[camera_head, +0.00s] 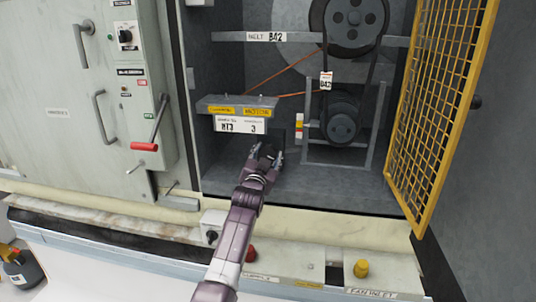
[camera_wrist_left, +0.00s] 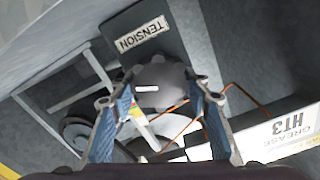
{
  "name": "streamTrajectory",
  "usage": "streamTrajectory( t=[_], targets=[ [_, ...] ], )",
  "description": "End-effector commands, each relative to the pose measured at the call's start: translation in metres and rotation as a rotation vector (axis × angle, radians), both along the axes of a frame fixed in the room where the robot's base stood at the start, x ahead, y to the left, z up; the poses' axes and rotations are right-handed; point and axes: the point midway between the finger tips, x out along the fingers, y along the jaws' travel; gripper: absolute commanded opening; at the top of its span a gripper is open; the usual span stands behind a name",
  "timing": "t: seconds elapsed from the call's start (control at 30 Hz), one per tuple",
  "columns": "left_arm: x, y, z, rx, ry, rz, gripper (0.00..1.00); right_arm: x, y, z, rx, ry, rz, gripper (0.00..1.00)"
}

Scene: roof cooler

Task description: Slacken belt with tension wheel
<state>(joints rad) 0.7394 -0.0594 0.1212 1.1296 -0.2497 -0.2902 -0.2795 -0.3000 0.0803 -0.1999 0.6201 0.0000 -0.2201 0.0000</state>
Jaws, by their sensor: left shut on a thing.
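My left gripper (camera_head: 267,156) reaches into the open cooler housing and is shut on the tension wheel. In the left wrist view the tension wheel (camera_wrist_left: 160,84) is a dark knob with a white mark, below a plate labelled TENSION (camera_wrist_left: 142,34). The fingers of my left gripper (camera_wrist_left: 162,100) lie on either side of it. In the head view the gripper mostly hides the wheel. The dark belt (camera_head: 372,70) runs between the large upper pulley (camera_head: 352,22) and the smaller lower pulley (camera_head: 342,127). My right gripper is not in view.
A yellow mesh door (camera_head: 440,110) stands open at the right. A grey ledge (camera_head: 238,103) with the HT3 label is above and left of my gripper. A red-handled lever (camera_head: 145,146) is on the left cabinet. A yellow knob (camera_head: 361,268) is on the front sill.

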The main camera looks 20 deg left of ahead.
Motion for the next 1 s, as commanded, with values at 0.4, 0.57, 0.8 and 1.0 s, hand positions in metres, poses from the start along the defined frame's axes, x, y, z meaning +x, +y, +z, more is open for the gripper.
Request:
streamTrajectory(
  t=[0.4,0.57,0.8,1.0],
  targets=[
    [0.000,0.000,-0.003,0.000,0.005,0.000,0.59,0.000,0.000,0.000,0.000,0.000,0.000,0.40],
    [0.000,0.000,-0.002,0.001,0.003,0.000,0.62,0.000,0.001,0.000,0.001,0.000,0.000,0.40],
    [-0.003,0.000,-0.001,0.002,0.002,-0.001,0.62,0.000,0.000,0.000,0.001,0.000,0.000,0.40],
    [-0.020,-0.002,-0.002,0.003,0.001,0.000,0.62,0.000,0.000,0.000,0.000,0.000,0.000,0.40]
  ],
)
